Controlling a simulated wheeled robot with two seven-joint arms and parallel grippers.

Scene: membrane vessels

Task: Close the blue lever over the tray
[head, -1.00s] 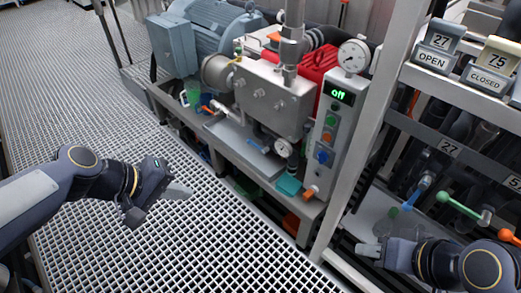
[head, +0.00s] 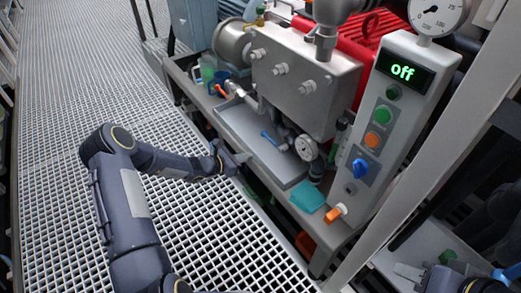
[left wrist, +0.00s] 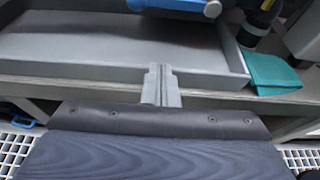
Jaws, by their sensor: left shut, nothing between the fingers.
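The grey tray (head: 245,135) sits on the bench below the grey metal block. The small blue lever (head: 268,137) sticks out over the tray, beside a round gauge. In the left wrist view, the blue end of a lever (left wrist: 212,9) shows at the top edge above the tray (left wrist: 90,45). My left gripper (head: 243,158) is shut and empty at the tray's front side; its fingertips (left wrist: 161,72) point at the tray's front wall, below the lever. My right gripper (head: 408,271) is at the lower right, far from the lever; its finger gap is unclear.
A control box (head: 399,105) reading "off", with buttons and a blue knob (head: 361,168), stands right of the tray. A teal cloth (head: 307,197) and an orange-handled valve (head: 334,214) lie near it. A frame post bounds the right. The grating floor is open at left.

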